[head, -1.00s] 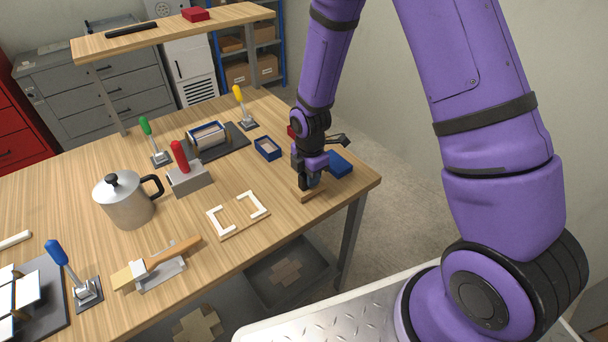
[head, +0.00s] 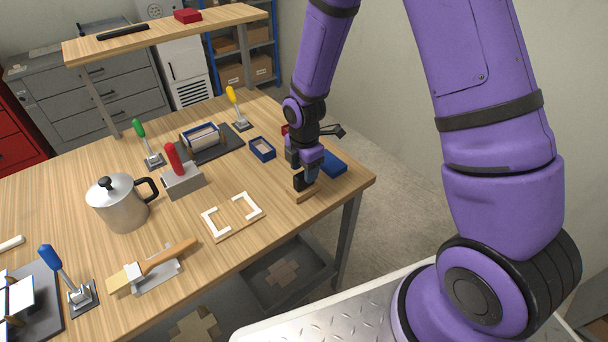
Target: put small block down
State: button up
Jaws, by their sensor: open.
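A small tan wooden block (head: 306,196) lies on the table near its right corner, partly hidden by my gripper. My gripper (head: 305,181) points down right over this block, its jaws open, with dark fingertips close to the block. A dark bluish patch shows between the fingers; I cannot tell what it is. Whether the fingertips touch the block cannot be told from this view.
A blue box (head: 333,163) sits just behind my gripper, and a small blue open tray (head: 262,149) to its left. A wooden board with white corner pieces (head: 232,216) lies left of the gripper. A metal pot (head: 122,204) stands farther left. The table edge is close on the right.

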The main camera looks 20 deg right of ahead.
jog(key=s+d+r+m+t, duration=0.1)
jog(key=s+d+r+m, duration=0.15)
jog(key=r, duration=0.65)
jog(key=s+d+r+m+t, duration=0.1)
jog(key=s+d+r+m, duration=0.2)
jog(key=r, duration=0.6)
jog(key=s+d+r+m+t, duration=0.1)
jog(key=s+r+m, duration=0.3)
jog(key=r, duration=0.5)
jog(key=s+d+r+m+t, duration=0.1)
jog(key=s+r+m, duration=0.3)
jog(key=s+m, duration=0.2)
jog(key=s+d+r+m+t, duration=0.1)
jog(key=s+d+r+m, duration=0.1)
jog(key=s+r+m, duration=0.2)
jog(key=s+m, duration=0.2)
jog(key=s, duration=0.2)
jog(key=shift+s+d+r, duration=0.2)
jog(key=shift+r, duration=0.2)
